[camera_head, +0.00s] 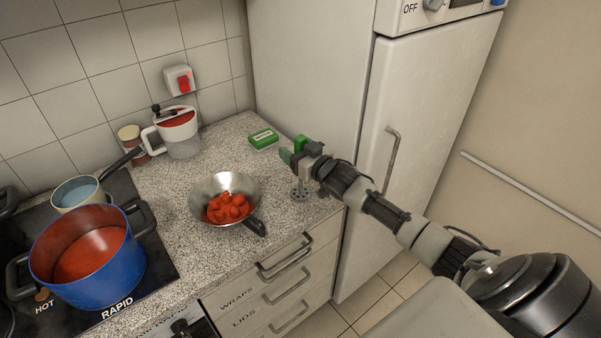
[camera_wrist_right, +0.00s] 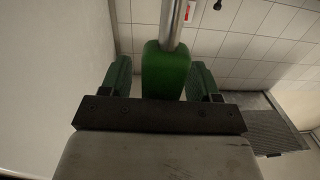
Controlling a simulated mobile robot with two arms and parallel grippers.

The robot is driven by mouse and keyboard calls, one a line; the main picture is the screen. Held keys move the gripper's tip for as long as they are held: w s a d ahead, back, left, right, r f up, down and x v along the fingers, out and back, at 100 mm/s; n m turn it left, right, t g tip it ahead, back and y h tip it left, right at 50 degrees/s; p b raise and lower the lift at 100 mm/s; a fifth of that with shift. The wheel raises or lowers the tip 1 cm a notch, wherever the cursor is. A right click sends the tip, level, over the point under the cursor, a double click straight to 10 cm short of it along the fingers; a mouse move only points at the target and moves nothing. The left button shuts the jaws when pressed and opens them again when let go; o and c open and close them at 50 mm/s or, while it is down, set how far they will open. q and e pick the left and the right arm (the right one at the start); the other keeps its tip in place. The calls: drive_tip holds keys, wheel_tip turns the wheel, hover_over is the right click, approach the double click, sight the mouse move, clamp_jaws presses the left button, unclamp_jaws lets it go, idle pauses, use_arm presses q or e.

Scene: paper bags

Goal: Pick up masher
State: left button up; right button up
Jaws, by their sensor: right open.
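The masher has a green handle (camera_head: 301,142), a metal shaft and a flat slotted head (camera_head: 301,194). It stands upright, head down, on the worktop near its right end. My right gripper (camera_head: 296,157) is at the masher's upper part, its arm reaching in from the right. In the right wrist view the green handle (camera_wrist_right: 165,72) sits between my two green fingers, with a visible gap on both sides, and the shaft extends beyond it. The gripper is open and hides part of the shaft in the head view. My left gripper is not in view.
A metal pan (camera_head: 211,188) with red pieces stands left of the masher. A white jug (camera_head: 182,145) and blue pot (camera_head: 112,279) are further left. A tall white fridge (camera_head: 428,110) rises close on the right.

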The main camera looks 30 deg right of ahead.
drive_tip(key=c, duration=1)
